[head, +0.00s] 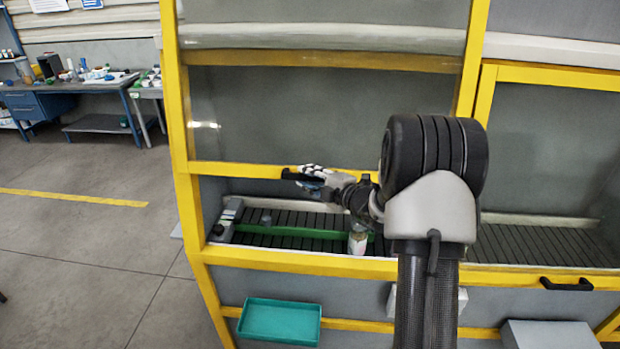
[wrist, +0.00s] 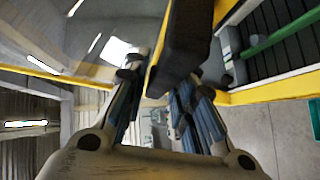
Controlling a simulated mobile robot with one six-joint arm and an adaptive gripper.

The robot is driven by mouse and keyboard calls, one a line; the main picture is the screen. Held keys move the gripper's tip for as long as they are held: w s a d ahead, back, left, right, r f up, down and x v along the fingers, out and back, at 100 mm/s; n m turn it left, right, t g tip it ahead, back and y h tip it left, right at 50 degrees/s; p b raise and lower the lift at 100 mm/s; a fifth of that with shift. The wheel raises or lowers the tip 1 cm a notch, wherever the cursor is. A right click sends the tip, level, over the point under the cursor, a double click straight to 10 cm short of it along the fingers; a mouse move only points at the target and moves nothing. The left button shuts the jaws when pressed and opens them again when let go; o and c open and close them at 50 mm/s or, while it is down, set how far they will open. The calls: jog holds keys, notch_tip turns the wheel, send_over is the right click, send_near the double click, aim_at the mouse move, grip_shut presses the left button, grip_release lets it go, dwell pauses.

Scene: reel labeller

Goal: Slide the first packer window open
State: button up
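The first packer window (head: 325,120) is the left glazed panel in a yellow frame. Its lower yellow bar (head: 235,170) stands well above the sill, leaving a gap through which the conveyor shows. A black handle (head: 294,174) sits on that bar; it is large in the wrist view (wrist: 182,45). My gripper (head: 309,178) is at the handle. In the wrist view its two fingers (wrist: 160,85) stand apart, one on each side of the handle's near end, and seem closed onto it. The exact finger contact is partly hidden.
Behind the gap are the slatted conveyor (head: 290,243), a green bar (head: 290,231) and a jar (head: 357,238). The right window (head: 550,150) is down, its black handle (head: 567,284) low. A teal tray (head: 280,321) juts out below. Floor at left is clear.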

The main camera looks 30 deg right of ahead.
jog(key=shift+o, duration=1.2)
jog(key=shift+f, duration=0.1)
jog(key=shift+s, duration=0.15)
jog(key=v, duration=1.2)
jog(key=shift+a, duration=0.1)
